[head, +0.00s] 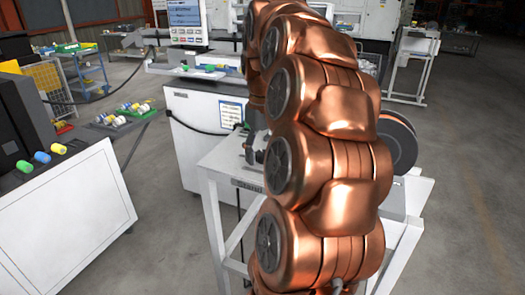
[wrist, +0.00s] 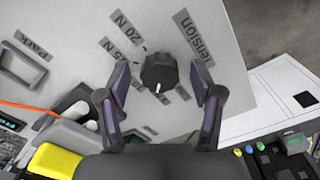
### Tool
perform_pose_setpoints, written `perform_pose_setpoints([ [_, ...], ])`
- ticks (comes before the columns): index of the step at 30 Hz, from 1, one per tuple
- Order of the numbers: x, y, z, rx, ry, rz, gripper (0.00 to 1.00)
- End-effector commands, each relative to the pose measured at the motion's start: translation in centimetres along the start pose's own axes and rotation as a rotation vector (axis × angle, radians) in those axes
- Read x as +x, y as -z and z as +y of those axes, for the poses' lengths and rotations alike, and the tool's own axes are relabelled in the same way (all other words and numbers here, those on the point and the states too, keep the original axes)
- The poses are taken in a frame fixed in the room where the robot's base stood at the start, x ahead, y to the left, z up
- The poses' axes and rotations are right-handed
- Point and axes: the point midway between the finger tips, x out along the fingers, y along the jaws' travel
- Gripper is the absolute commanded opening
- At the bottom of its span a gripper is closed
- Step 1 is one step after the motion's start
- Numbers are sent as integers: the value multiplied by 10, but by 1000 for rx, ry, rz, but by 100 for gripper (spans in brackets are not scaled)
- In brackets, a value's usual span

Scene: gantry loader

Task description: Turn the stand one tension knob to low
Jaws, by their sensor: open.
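The black tension knob (wrist: 160,70) sits on a light grey panel (wrist: 90,20) in the wrist view, with its white pointer mark toward the bottom of the picture. Labels around it read "Tension" and "20 N"; others are partly covered or too blurred to read. My gripper (wrist: 159,80) is open, with one finger on each side of the knob and visible gaps between. In the head view my copper arm hides the knob. A white stand (head: 209,205) with a partly hidden "Stand" label is behind the arm.
A dark spool (head: 400,145) is at the stand's right. A white machine with a screen (head: 185,20) stands behind. A white cabinet (head: 75,220) with coloured buttons is at left. An orange cable (wrist: 30,108) and a yellow block (wrist: 55,160) lie left of my gripper.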

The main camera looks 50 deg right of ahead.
Motion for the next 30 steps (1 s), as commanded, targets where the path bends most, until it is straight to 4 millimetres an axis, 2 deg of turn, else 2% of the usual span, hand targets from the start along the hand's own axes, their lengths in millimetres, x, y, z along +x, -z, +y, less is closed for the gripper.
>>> perform_pose_setpoints([
  [2, 0, 0, 0, 0, 0, 0, 64],
  [18, 0, 0, 0, 0, 0, 0, 8],
  [30, 1, 1, 0, -78, 0, 3, 6],
])
